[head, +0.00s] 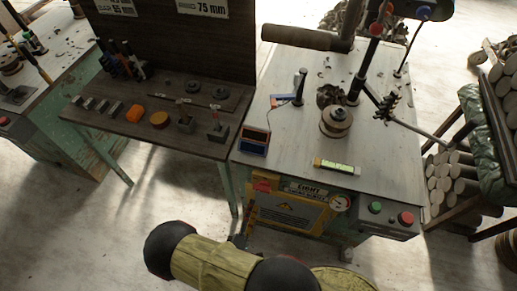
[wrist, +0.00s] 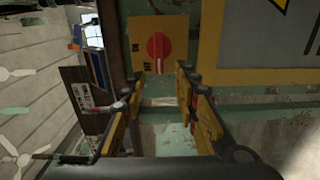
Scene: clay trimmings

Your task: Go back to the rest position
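My gripper (wrist: 162,78) shows in the wrist view with its two yellow and black fingers spread apart and nothing between them. It faces a red rotary knob (wrist: 158,47) on a yellow plate, beyond the fingertips; no contact shows. In the head view, a small red part on a yellow plate (head: 262,187) sits on the front of the grey-topped workbench (head: 290,170). My arm lies low in the head view in front of this bench. My gripper is mostly hidden there behind my arm.
A yellow warning panel (head: 287,213), a gauge (head: 340,203) and a button box (head: 388,217) line the bench front. A dark table (head: 190,145) with small parts adjoins it at left. Stacked logs (head: 450,185) stand at right. The floor at lower left is open.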

